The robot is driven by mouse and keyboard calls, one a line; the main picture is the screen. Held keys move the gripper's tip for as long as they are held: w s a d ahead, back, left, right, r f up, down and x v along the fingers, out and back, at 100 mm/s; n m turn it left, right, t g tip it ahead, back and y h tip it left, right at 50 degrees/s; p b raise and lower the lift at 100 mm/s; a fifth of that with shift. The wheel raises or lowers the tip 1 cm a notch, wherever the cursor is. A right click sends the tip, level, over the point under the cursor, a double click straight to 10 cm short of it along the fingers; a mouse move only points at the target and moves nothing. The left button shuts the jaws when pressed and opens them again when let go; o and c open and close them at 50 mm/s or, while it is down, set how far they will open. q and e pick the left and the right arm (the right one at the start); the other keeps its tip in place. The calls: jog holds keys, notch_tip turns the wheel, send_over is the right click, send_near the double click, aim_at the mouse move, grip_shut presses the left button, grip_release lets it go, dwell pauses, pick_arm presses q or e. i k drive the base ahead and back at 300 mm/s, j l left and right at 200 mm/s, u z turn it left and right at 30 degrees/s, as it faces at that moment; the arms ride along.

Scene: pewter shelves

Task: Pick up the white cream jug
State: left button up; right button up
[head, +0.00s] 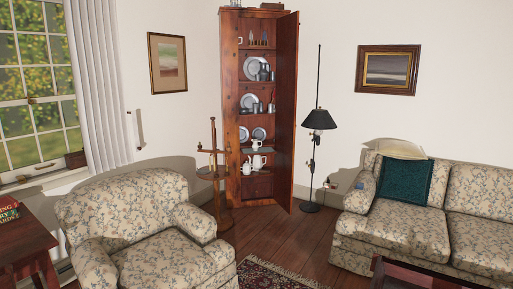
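A tall corner cabinet (231,120) of reddish wood stands at the back with its door (287,110) open to the right. On its lower shelves are a small white jug (257,144) and a larger white pitcher (258,162) below it. Another slim white vessel (246,167) stands left of the pitcher. A small white piece (240,40) sits on the top shelf. I cannot tell for sure which is the cream jug. Neither of my grippers is in view.
A floral armchair (140,220) stands in front left, with a small wooden stand (213,172) between it and the cabinet. A black floor lamp (318,120) and floral sofa (400,215) are at right. Bare wood floor (285,235) lies before the cabinet.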

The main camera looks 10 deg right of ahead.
aim_at(255, 146)
jog(key=i+j+u, duration=0.15)
jog(key=i+j, duration=0.2)
jog(key=i, duration=0.15)
jog(key=i+j+z, duration=0.15)
jog(key=i, duration=0.3)
jog(key=i+j+z, duration=0.1)
jog(key=i, duration=0.35)
jog(key=i+l+z, duration=0.15)
jog(key=i+z, duration=0.3)
jog(key=i+j+z, duration=0.1)
jog(key=i+z, duration=0.3)
jog(key=i, duration=0.25)
jog(key=i+z, duration=0.1)
jog(key=i, duration=1.65)
jog(key=i+u, duration=0.65)
jog(key=i+j+u, duration=0.1)
jog(key=i+u, duration=0.65)
